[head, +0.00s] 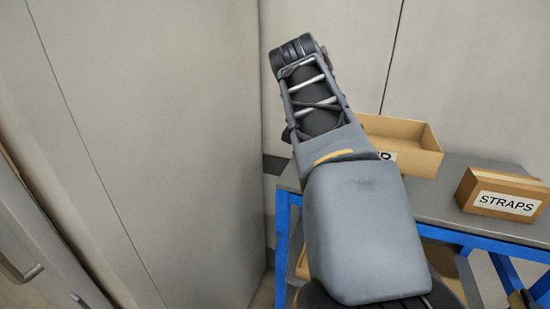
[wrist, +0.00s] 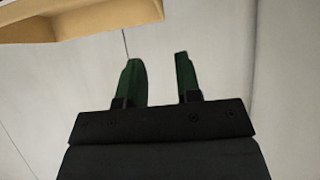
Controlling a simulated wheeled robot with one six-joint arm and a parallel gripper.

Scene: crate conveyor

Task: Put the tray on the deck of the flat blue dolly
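My gripper (wrist: 160,80) shows in the wrist view with its two green fingers apart and nothing between them. Behind the fingers is a plain pale wall. In the head view my arm rises across the middle and hides part of the bench; the fingers cannot be made out there. I see no tray that I can identify and no flat blue dolly in either view.
A grey bench (head: 450,195) with a blue frame (head: 282,245) stands at the right. On it are an open tan box (head: 415,150), its label partly hidden, and a box labelled STRAPS (head: 505,195). A tan edge (wrist: 90,20) crosses the wrist view's upper left. Pale walls (head: 150,130) close off the left.

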